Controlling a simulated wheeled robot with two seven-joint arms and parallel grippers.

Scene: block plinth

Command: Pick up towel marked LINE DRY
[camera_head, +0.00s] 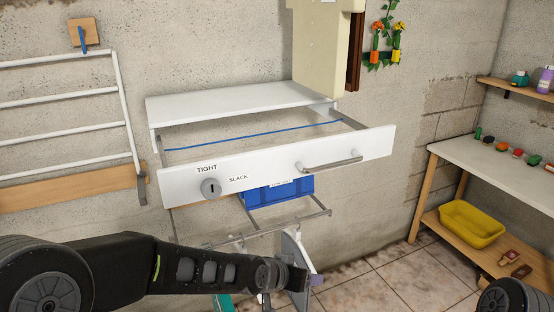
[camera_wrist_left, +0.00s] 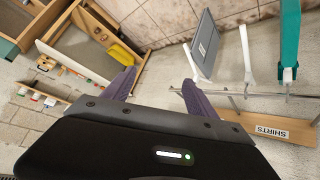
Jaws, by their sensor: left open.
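No label reading LINE DRY can be made out in either view. A grey flat piece (camera_wrist_left: 203,45) with a small white label hangs in the left wrist view; the label is too small to read. A teal piece (camera_wrist_left: 289,35) and a narrow white piece (camera_wrist_left: 246,58) hang to its right. In the head view, white (camera_head: 294,252) and teal (camera_head: 221,304) pieces show below the drawer, partly behind my left arm. My left gripper (camera_head: 312,281) is beside the white piece. Its purple fingers (camera_wrist_left: 158,80) are apart and empty. My right gripper is out of view.
A white drawer (camera_head: 270,170) marked TIGHT and SLACK, with a knob and handle, is pulled out above my left gripper. A wood bar marked SHIRTS (camera_wrist_left: 272,131) and metal rails are close. A bench (camera_head: 505,165) stands right; tiled floor is clear.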

